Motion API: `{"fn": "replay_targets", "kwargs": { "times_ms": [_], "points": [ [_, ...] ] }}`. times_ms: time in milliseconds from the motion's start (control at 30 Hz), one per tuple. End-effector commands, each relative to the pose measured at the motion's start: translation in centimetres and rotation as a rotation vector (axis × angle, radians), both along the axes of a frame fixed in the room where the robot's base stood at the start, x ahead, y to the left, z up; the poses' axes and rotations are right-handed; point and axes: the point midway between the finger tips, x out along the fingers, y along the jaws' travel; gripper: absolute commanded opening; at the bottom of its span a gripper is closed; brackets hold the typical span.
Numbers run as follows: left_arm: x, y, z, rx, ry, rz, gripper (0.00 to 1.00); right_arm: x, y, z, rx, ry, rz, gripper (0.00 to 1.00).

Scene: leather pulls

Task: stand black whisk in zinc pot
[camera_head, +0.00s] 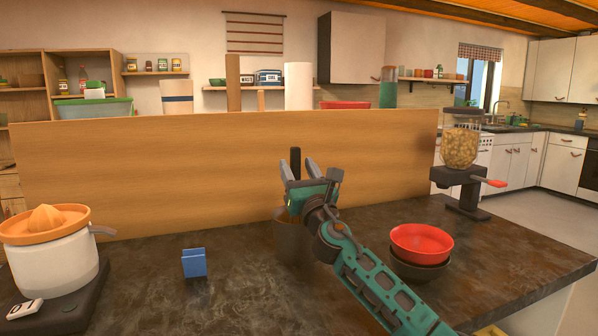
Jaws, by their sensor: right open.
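The black whisk shows only as a dark upright handle (295,156) rising above my right gripper. Its lower part is hidden behind the gripper. The zinc pot (288,240) is a dull grey-brown cylinder on the dark counter, directly below the gripper and partly covered by my right arm. The handle lines up above the pot, but I cannot see whether the whisk's head is inside it. My right gripper (300,170) is open, its fingers pointing up and away around or beside the handle. My left gripper is not in view.
A wooden panel (150,175) stands behind the counter (235,290). A blue holder (194,263) and an orange-topped juicer (48,255) are at left. A red bowl (422,243) in a dark bowl (418,270) and a dispenser (461,165) are at right. The counter's front middle is clear.

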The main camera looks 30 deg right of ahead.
Motion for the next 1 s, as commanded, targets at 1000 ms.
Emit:
{"fn": "replay_targets", "kwargs": {
  "times_ms": [1000],
  "points": [
    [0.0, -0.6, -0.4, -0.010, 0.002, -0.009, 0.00, -11.0, 2.6, -5.9, 0.000, 0.001, 0.000, 0.52]
  ]
}}
